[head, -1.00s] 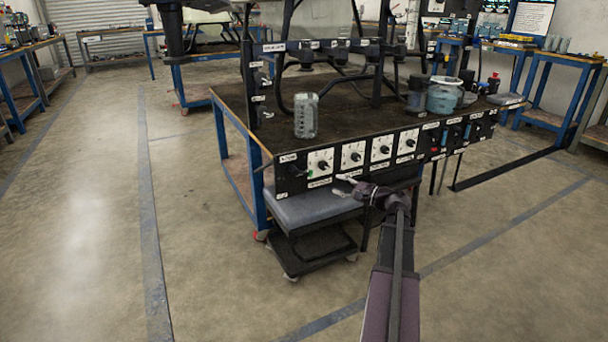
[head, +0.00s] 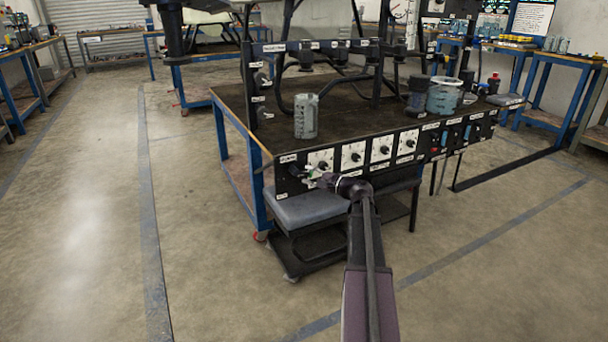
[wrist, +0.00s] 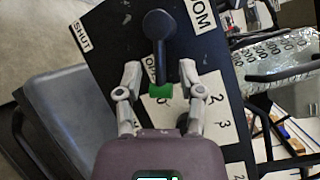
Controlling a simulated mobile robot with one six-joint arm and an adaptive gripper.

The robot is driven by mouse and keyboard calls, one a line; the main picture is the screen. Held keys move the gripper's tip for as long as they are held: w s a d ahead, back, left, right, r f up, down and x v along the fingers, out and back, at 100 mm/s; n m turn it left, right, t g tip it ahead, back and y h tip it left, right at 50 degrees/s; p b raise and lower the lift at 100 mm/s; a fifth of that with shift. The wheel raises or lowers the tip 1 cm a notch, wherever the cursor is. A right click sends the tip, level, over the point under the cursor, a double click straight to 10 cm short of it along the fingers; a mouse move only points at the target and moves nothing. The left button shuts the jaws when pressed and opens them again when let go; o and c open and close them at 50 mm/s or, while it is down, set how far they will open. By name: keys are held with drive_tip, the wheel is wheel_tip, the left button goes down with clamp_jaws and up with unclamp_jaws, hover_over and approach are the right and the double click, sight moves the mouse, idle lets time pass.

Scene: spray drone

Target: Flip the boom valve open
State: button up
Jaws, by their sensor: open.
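The boom valve is on the black front panel of the bench. In the wrist view its black lever (wrist: 159,50) runs from a round hub down to a green tip (wrist: 161,91). My gripper (wrist: 160,70) is open, with one finger on each side of the lever's lower part and the green tip. Neither finger clearly touches it. In the head view my gripper (head: 318,178) is at the panel's left end and partly hides the valve.
White dial plates (head: 353,156) line the panel to the right of the valve. A grey padded stool (head: 300,209) stands below my gripper. A clear jar (head: 306,117) stands on the bench (head: 345,122) above. Open floor lies to the left.

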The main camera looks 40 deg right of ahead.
drive_tip(key=shift+x, duration=1.1)
clamp_jaws()
